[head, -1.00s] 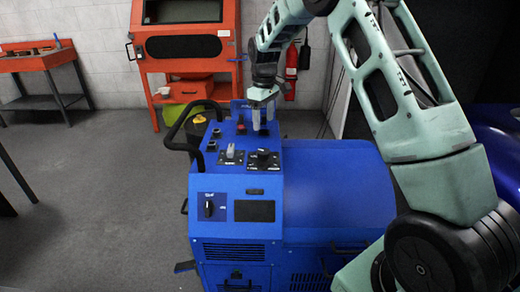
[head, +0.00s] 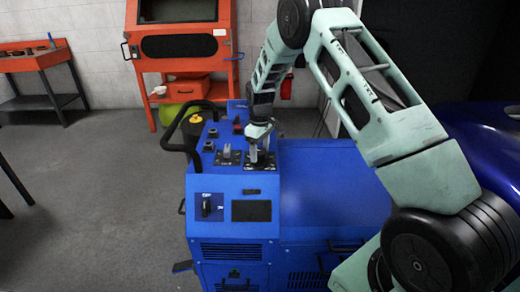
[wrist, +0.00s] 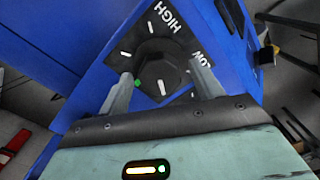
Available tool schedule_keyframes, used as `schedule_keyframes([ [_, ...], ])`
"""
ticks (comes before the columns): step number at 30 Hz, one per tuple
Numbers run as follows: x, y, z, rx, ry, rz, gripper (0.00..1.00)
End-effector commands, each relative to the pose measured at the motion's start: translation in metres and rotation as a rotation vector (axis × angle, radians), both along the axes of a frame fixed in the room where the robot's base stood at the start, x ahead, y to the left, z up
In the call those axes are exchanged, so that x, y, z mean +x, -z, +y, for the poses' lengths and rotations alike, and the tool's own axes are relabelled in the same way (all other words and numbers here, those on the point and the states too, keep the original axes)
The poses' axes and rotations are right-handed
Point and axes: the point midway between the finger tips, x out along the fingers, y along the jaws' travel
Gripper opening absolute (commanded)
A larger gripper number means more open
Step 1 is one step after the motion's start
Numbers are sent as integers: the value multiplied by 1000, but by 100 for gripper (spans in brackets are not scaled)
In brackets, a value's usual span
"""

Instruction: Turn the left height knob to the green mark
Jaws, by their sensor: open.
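In the wrist view, a black knob (wrist: 158,70) sits on a dark dial plate with white ticks and the words HIGH and LOW. A green mark (wrist: 137,84) is on the plate, beside the left finger. A white line shows at the knob's lower edge, apart from the green mark. My gripper (wrist: 163,84) is open, with one finger on each side of the knob; I cannot tell whether they touch it. In the head view my gripper (head: 259,158) is down at the right-hand of two dial plates, mostly hiding that knob. A grey-handled control (head: 227,152) stands on the left plate.
The blue machine (head: 235,178) has a black front knob (head: 207,207), a dark screen (head: 252,211) and a red button (head: 237,125). A black handle (head: 170,139) curves out on its left. A red cabinet (head: 183,66) and a workbench (head: 36,63) stand behind.

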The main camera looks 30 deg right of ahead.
Motion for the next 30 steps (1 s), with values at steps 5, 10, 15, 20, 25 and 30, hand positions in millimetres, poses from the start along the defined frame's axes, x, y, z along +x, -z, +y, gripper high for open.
schedule_keyframes([
  [5,0,0,0,0,0,0,32],
  [10,0,0,0,0,0,0,21],
  [15,0,-1,0,0,18,0,21],
  [20,0,-1,0,0,77,0,21],
  [25,1,-2,0,-1,192,0,21],
  [30,1,-2,0,-1,344,-1,21],
])
